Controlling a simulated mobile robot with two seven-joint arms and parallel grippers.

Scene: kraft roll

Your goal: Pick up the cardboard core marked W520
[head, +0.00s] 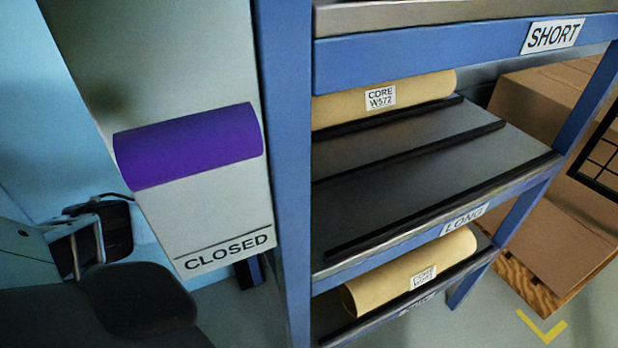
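One cardboard core (372,98) lies on the upper shelf under the SHORT sign, and its white label reads CORE W572. A second tan core (412,273) lies on the lower shelf below the LONG sign. Its label reads CORE, with a number beginning with W5 that is too blurred to read fully. No label clearly reads W520. What seems to be my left gripper (78,243) is at the left, dark with pale grey parts, well away from both cores. Its finger opening is unclear. My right gripper is not in view.
A blue rack post (284,180) stands between the left side and the shelves. A purple roll (188,146) sits on a pale panel marked CLOSED (215,215). Black rails (440,206) edge the grey shelf, whose front is empty. Cardboard boxes (560,180) stand right on a wooden pallet.

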